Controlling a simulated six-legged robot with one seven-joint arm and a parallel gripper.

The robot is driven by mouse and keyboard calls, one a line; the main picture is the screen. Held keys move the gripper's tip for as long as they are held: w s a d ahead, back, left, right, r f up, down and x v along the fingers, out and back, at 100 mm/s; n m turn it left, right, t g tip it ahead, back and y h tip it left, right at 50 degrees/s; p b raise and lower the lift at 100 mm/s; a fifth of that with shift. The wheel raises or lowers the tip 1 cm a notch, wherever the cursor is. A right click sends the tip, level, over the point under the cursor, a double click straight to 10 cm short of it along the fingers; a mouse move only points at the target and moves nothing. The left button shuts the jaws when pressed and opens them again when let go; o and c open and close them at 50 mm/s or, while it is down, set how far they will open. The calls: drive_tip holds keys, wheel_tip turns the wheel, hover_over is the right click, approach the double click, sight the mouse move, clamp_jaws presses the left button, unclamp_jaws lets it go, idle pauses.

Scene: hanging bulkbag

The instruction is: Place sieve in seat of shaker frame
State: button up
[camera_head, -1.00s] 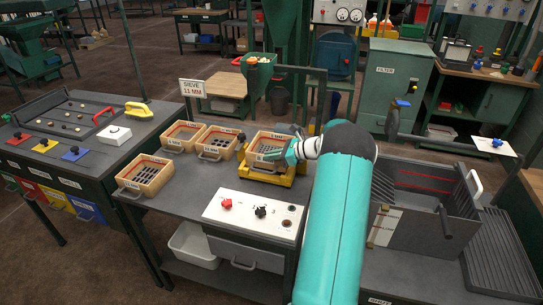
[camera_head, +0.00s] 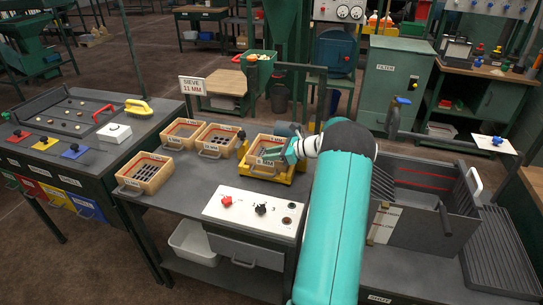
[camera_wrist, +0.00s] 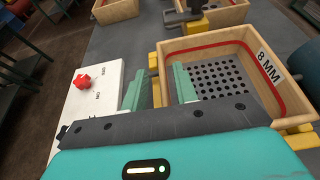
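The sieve (camera_head: 267,146) is a light wooden box with a red inner line, a perforated dark bottom and an 8 MM label; it fills much of the wrist view (camera_wrist: 268,103). It sits low at the yellow shaker frame (camera_head: 286,178), whose yellow parts show beside it in the wrist view (camera_wrist: 153,93). Whether it is fully seated I cannot tell. My gripper (camera_wrist: 159,87) is open at the sieve's left wall in the wrist view, one finger outside and one inside, with gaps showing. It also shows at the sieve's right in the head view (camera_head: 279,153).
Other wooden sieves stand left of the frame: one at the back (camera_head: 184,133), one beside it (camera_head: 216,139), one in front (camera_head: 143,172). A white control panel (camera_head: 254,211) with a red knob lies in front. A grey bin (camera_head: 422,213) stands right.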

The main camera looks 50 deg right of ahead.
drive_tip(key=v, duration=1.2)
drive_tip(key=w+a+r+n+g, duration=0.15)
drive_tip(key=a+r+n, duration=0.25)
drive_tip(key=a, duration=0.6)
drive_tip(key=a+r+n+g, duration=0.3)
drive_tip(key=a+r+n, duration=0.15)
drive_tip(key=a, duration=0.65)
drive_tip(key=w+a+r+n+g, duration=0.1)
drive_tip(key=a+r+n+g, duration=0.3)
drive_tip(key=a, duration=0.6)
drive_tip(key=s+a+r+n+t+h, duration=0.1)
drive_tip(key=s+a+n+h, duration=0.5)
drive_tip(key=s+a+n, duration=1.2)
drive_tip(key=shift+a+r+t, duration=0.3)
drive_tip(key=shift+a+t, duration=0.25)
drive_tip(key=shift+a, duration=0.3)
drive_tip(key=shift+o, duration=0.8)
